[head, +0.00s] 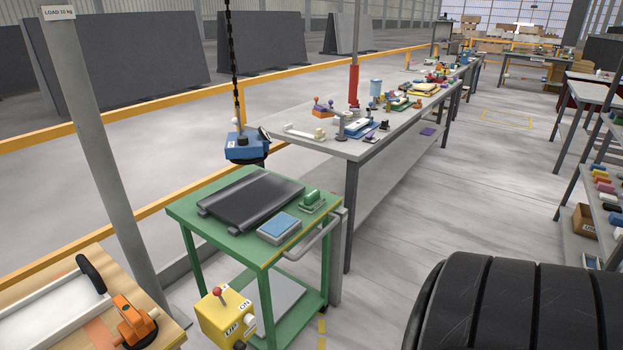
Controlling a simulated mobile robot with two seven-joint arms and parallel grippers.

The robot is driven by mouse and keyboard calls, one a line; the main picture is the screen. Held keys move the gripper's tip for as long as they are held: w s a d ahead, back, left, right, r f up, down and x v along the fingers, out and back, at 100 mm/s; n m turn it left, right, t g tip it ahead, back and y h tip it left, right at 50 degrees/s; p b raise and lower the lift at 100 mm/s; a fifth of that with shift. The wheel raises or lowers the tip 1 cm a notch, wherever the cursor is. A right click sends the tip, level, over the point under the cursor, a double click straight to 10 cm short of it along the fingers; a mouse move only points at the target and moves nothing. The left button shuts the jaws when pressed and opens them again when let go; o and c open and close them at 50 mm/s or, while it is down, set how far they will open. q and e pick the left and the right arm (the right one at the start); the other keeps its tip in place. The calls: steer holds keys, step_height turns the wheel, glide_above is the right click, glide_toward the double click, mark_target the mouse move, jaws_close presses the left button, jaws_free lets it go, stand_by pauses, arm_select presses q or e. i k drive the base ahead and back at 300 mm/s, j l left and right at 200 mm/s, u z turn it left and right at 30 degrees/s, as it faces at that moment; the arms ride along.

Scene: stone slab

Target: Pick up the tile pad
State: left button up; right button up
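A green cart (186,205) stands in the middle of the head view. On its top lies a flat grey block with a blue upper face (279,225), near the front edge; it looks most like the tile pad, though no label shows. Behind it to the left lies a large dark grey slab or tray (250,200) with raised side edges. A small green block with a handle-like top (312,200) sits at the right corner, on a flat green base. Neither my left nor my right gripper shows in this view.
A long grey workbench (345,148) carries many small items. A wooden table (172,333) holds an orange-handled tool (135,318).

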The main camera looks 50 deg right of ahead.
mark_target(313, 201)
steer(key=l+z, duration=0.3)
steer(key=z, duration=0.2)
steer(key=l+z, duration=0.35)
steer(key=z, duration=0.15)
steer(key=l+z, duration=0.35)
steer(key=z, duration=0.15)
